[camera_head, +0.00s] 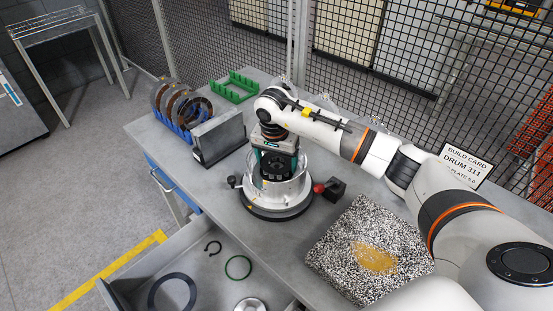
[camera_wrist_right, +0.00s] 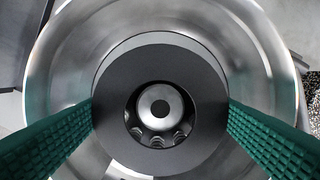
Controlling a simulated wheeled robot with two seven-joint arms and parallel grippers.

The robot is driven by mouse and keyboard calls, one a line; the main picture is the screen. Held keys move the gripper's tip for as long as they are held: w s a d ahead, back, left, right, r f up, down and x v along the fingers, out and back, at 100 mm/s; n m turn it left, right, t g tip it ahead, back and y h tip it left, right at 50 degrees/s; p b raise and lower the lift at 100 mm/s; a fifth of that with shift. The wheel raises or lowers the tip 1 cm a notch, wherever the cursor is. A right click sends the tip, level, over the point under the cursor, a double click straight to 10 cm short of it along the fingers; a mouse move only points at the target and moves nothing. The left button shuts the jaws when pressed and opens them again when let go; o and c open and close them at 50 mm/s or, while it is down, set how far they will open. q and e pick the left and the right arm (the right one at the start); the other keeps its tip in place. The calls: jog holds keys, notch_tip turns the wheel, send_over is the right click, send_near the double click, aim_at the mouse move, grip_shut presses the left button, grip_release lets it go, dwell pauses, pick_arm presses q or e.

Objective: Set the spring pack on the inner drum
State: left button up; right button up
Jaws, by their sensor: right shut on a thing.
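My right gripper (camera_head: 274,158) reaches down into the open silver drum (camera_head: 297,190), which stands upright on a dark round base on the bench. Its green ribbed fingers are shut on a dark grey ring-shaped part, seemingly the spring pack (camera_wrist_right: 118,85), inside the drum wall. In the right wrist view a round silver hub (camera_wrist_right: 160,100) with shiny rounded parts shows through the ring's hole, roughly centred. A paler grey ring, perhaps the inner drum (camera_wrist_right: 160,41), shows around its far edge. I cannot tell whether the pack touches it. My left gripper is out of view.
A knob with a red end (camera_head: 319,188) sits right of the drum. A grey block (camera_head: 219,136), a rack of clutch plates (camera_head: 180,105) and a green rack (camera_head: 233,88) stand behind left. A speckled block (camera_head: 340,225) lies front right. An open drawer (camera_head: 205,270) holds rings.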

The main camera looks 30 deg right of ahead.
jog(key=shift+f, duration=0.1)
jog(key=o, duration=0.8)
jog(key=r+p, duration=0.2)
jog(key=r, duration=0.1)
jog(key=r+p, duration=0.2)
jog(key=r, duration=0.2)
jog(key=s+a+r+p, duration=0.1)
jog(key=r, duration=0.3)
jog(key=shift+p, duration=0.4)
jog(key=shift+f, duration=0.1)
